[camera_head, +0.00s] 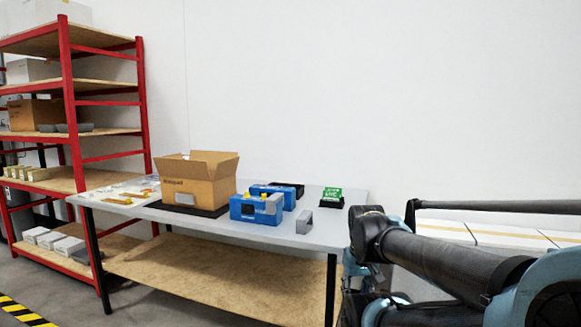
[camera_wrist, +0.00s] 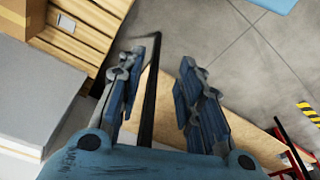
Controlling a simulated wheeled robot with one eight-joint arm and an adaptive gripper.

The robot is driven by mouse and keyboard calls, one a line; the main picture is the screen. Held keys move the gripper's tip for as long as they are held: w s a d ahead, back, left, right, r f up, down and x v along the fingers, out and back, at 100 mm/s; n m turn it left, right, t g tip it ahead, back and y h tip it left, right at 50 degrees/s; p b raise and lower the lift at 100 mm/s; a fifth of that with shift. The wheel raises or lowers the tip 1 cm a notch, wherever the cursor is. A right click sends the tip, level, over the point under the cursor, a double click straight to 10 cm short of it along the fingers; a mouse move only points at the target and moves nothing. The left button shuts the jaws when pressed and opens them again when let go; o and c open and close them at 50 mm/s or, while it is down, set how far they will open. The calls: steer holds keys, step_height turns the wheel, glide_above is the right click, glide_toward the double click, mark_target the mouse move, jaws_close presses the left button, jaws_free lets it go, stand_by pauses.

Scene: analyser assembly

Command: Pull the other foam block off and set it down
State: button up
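A grey, notched block (camera_head: 304,222), which looks like a foam end piece, stands on the grey table (camera_head: 325,234) near its right front. A blue analyser (camera_head: 247,209) with grey and yellow details is left of it. A second blue unit (camera_head: 271,190) sits behind. I cannot clearly tell another foam block; a grey part at the front unit's right end may be one. In the wrist view my gripper (camera_wrist: 170,75) is open, its fingers apart with nothing between them. It points at the floor, away from the analysers. In the head view my arm fills the lower right.
An open cardboard box (camera_head: 197,182) stands on a black mat. Small parts lie at the table's left end. A green-topped item (camera_head: 332,194) stands at the back right. Red shelving (camera_head: 70,110) is at left. The wrist view shows wooden slats (camera_wrist: 85,28) and bare floor (camera_wrist: 235,60).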

steer(key=o, duration=0.4)
steer(key=shift+s+r, duration=0.15)
steer(key=o, duration=1.2)
steer(key=w+r, duration=0.1)
steer(key=r+m, duration=0.1)
steer(key=r, duration=0.1)
steer(key=w+a+r+m, duration=0.1)
steer(key=shift+w+r, duration=0.2)
steer(key=shift+w, duration=0.15)
step_height(320, 180, up, 25)
steer(key=m+y, duration=0.4)
steer(key=m, duration=1.6)
glide_above(277, 196)
steer(key=s+d, duration=0.2)
steer(key=d, duration=0.3)
steer(key=shift+g, duration=0.3)
steer(key=x, duration=1.7)
steer(key=shift+w, duration=0.1)
steer(key=c, duration=0.8)
steer(key=shift+c, duration=0.2)
